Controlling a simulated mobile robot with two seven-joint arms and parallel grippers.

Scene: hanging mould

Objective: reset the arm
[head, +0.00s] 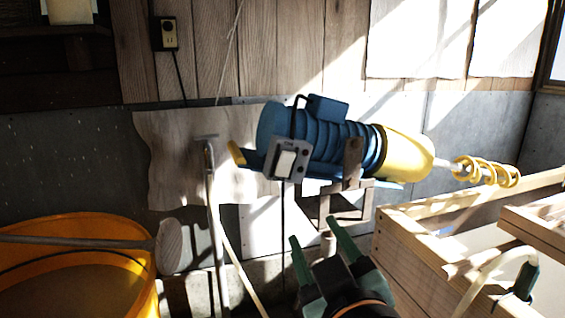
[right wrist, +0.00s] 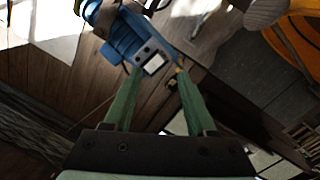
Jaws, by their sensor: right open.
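My right gripper (head: 312,230) is in the lower middle of the head view, its two green fingers spread apart and pointing up. It is empty and appears in front of and below a blue motor-like machine (head: 340,140) with a yellow end. The right wrist view also shows the open fingers (right wrist: 157,72), with nothing between them. There the blue machine (right wrist: 122,38) and its grey switch box (right wrist: 150,58) appear beyond the fingertips. My left gripper is not in view.
A large orange tub (head: 75,228) stands at the left, with a long-handled tool (head: 168,247) across it. A wooden frame (head: 425,235) stands at the right, close to my right gripper. A yellow spiral (head: 485,172) projects from the machine above the frame. A metal pole (head: 212,220) stands left of the machine.

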